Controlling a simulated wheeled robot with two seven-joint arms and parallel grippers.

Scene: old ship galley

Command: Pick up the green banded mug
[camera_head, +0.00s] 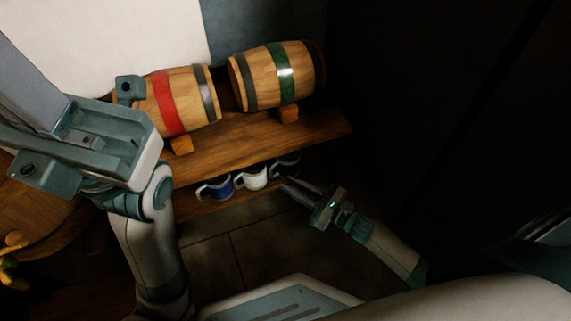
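Three mugs stand in a row on the low shelf under the barrel rack. The one furthest right is a dark mug (289,161), partly in shadow; its green band is hard to make out. A white mug (252,179) is left of it, and a blue mug (219,187) is furthest left. Their handles point left. My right gripper (287,189) is in front of the dark mug, its fingers apart and pointing toward the shelf, with nothing seen between them. My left arm fills the left side; its fingers cannot be made out clearly.
A barrel with a red band (168,103) and a barrel with a green band (285,74) lie on cradles on the wooden top (240,137) above the mugs. This top overhangs the mug shelf. The tiled floor (255,240) in front is clear. The right side is dark.

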